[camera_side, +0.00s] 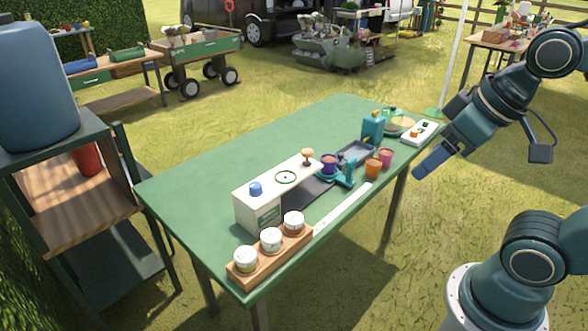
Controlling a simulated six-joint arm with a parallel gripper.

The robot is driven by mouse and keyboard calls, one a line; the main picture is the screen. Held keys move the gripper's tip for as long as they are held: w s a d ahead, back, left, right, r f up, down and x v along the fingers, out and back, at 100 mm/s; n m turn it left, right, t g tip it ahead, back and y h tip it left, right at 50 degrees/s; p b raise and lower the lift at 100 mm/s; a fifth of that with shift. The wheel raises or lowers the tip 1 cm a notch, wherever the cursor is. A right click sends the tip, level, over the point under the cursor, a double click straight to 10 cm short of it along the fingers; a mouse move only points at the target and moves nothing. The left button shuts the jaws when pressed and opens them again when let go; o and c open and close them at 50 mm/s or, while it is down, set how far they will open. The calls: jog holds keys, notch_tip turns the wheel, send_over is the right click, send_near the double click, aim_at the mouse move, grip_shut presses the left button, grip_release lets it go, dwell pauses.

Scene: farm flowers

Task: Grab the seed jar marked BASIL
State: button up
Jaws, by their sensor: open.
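Three small jars with white lids stand in a row in a wooden rack (268,267) at the near corner of the green table. They are a left jar (245,260), a middle jar (271,240) and a right jar (293,223). Their label writing is too small to read, so I cannot tell which is marked BASIL. My gripper (418,174) is open and empty. It hangs in the air at the right, off the table's right edge and well apart from the jars.
A white box-like stand (257,212) with a blue knob is right behind the jars. Orange (373,169) and pink (385,157) cups, a teal can (373,127) and a white tray (420,133) sit farther right. The table's left part (200,165) is clear.

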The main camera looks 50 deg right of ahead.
jog(key=w+a+f+n+g, duration=0.15)
jog(key=w+n, duration=0.25)
jog(key=w, duration=0.4)
jog(key=w+a+n+g, duration=0.2)
jog(key=w+a+n, duration=0.15)
jog(key=w, duration=0.35)
jog(key=w+a+f+n+g, duration=0.1)
jog(key=w+a+f+n, duration=0.2)
jog(key=w+f, duration=0.3)
jog(key=w+a+f+n+g, duration=0.1)
jog(key=w+a+f+n, duration=0.2)
jog(key=w+f+n, duration=0.2)
notch_tip(320, 180, down, 2)
jog(key=shift+w+a+f+n, duration=0.15)
jog(key=shift+w+a+n, duration=0.25)
jog(key=shift+w, duration=0.2)
jog(key=shift+f, duration=0.15)
send_over(271, 234)
jog(key=shift+f, duration=4.15)
